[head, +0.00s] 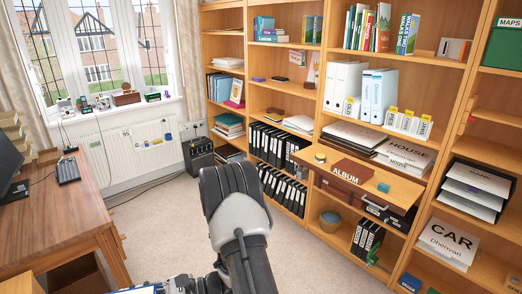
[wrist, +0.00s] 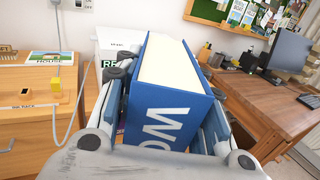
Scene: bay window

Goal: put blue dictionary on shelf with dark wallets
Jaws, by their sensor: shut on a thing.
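The blue dictionary (wrist: 150,107) is a thick book with a blue cover, white letters and pale page edges. It stands between the fingers of my gripper (wrist: 165,84) in the wrist view, and they are shut on it. In the head view a sliver of blue (head: 140,289) shows at the bottom edge beside part of my gripper (head: 185,285); the rest is cut off. Small dark flat items, perhaps the dark wallets (head: 279,79), lie on a shelf of the second bookcase column. They are too small to identify surely.
A pulled-out board (head: 385,181) with a brown album (head: 351,171) juts from the bookcase. Black binders (head: 272,143) fill lower shelves. A wooden desk (head: 60,205) stands at left, a black amplifier box (head: 199,157) by the window wall. Carpet between is clear.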

